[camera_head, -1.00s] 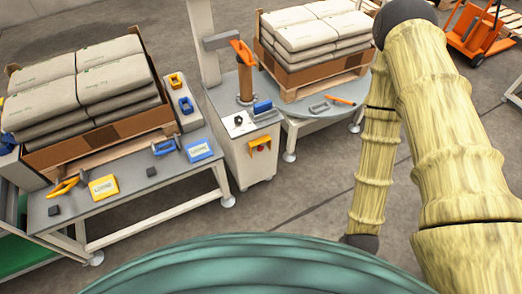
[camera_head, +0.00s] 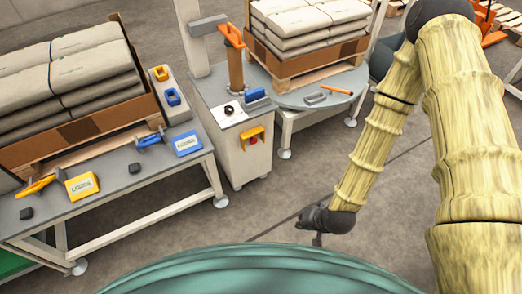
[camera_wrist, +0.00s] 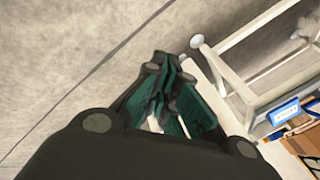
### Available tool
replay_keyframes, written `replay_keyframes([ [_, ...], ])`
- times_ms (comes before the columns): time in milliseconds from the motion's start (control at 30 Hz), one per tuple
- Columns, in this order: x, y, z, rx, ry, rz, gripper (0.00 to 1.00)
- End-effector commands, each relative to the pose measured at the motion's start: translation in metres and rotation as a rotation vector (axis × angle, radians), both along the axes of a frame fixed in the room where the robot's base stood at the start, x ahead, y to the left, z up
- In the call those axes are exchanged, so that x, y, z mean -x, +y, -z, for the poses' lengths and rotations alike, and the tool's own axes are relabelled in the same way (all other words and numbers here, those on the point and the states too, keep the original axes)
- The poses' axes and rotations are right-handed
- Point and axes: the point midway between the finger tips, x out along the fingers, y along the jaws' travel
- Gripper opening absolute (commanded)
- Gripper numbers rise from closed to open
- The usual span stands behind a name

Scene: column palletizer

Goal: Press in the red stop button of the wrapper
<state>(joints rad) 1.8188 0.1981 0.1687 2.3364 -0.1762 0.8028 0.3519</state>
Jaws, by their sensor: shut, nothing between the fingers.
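The wrapper is a pale grey cabinet (camera_head: 228,150) with a mast and a round turntable (camera_head: 315,92) behind it. On its front is a yellow switch housing (camera_head: 250,133), with a small reddish spot (camera_head: 253,140) that looks like the stop button; it is too small to tell whether it is pressed. My gripper (camera_head: 318,241) is in the head view, low and to the right of the cabinet, apart from it over open floor. In the wrist view my gripper's dark green fingers (camera_wrist: 167,72) are together and empty. The button does not show there.
A grey table (camera_head: 120,185) on the left carries a yellow box (camera_head: 82,185), a blue box (camera_head: 188,143) and tools. Sacks (camera_head: 70,70) lie in a carton behind it. A black knob (camera_head: 229,110) sits on the cabinet top. Floor (camera_head: 270,200) before the cabinet is clear.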

Motion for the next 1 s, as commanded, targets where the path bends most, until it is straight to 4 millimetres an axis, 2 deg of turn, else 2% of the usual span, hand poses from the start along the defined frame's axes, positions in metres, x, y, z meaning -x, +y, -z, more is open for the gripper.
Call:
replay_keyframes([
  [33,-0.013,0.006,0.012,-0.027,-0.021,0.022,0.00],
  [400,-0.096,0.041,0.028,-0.233,-0.147,0.188,0.00],
  [667,-0.153,0.058,0.029,-0.389,-0.231,0.294,0.00],
  [1000,-0.222,0.072,0.015,-0.598,-0.328,0.410,0.00],
])
